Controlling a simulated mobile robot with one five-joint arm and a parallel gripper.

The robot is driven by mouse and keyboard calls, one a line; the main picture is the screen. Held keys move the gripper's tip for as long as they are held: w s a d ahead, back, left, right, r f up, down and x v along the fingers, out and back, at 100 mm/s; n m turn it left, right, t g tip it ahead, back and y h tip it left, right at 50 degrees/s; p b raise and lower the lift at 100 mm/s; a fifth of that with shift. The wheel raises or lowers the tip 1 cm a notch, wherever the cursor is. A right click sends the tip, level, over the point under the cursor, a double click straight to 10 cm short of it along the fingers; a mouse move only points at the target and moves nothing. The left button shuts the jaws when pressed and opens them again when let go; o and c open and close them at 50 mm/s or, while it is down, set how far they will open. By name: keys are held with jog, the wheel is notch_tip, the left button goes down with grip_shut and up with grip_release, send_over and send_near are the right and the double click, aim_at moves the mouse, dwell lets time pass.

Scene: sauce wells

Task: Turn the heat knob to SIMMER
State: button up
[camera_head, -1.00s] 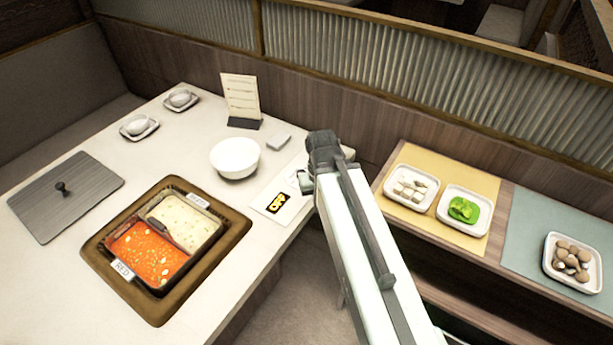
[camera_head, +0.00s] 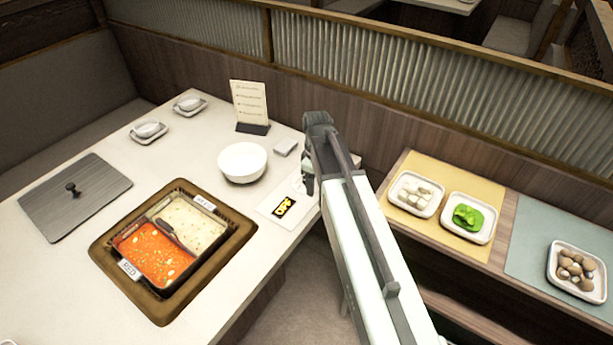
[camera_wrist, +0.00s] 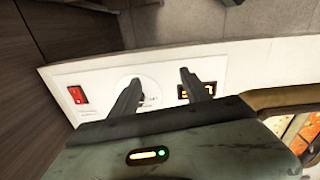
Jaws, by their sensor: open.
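The heat control panel (camera_head: 270,208) is a white plate on the table edge, with a lit display (camera_head: 285,206) that appears to read OFF. In the wrist view the display (camera_wrist: 205,90) is partly covered by my right finger. A round white dial (camera_wrist: 150,88), which looks like the heat knob, lies beside and partly behind my left finger; its pointer and marks are too small to read. My gripper (camera_wrist: 160,78) is open above the panel, its fingers spread between dial and display. Contact with the knob cannot be told. In the head view my gripper (camera_head: 306,186) hides the panel's far end.
A red switch (camera_wrist: 77,95) sits on the panel's left in the wrist view. A white bowl (camera_head: 242,163) and a small white block (camera_head: 285,147) stand near. The two-part pot (camera_head: 197,263) is set into the table at left. Food dishes stand on the right-hand shelf.

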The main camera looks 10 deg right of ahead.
jog(key=w+n, duration=0.1)
jog(key=w, duration=0.6)
jog(key=w+a+n, duration=0.1)
jog(key=w, duration=0.2)
jog(key=shift+w+r+n, duration=0.15)
jog(key=shift+r+n, duration=0.1)
jog(key=shift+n, duration=0.05)
jog(key=shift+a, duration=0.15)
jog(key=shift+f, duration=0.1)
notch_tip(320, 180, down, 8)
jog(key=b, duration=0.7)
jog(key=shift+b, duration=0.3)
jog(key=shift+r, duration=0.2)
grip_shut()
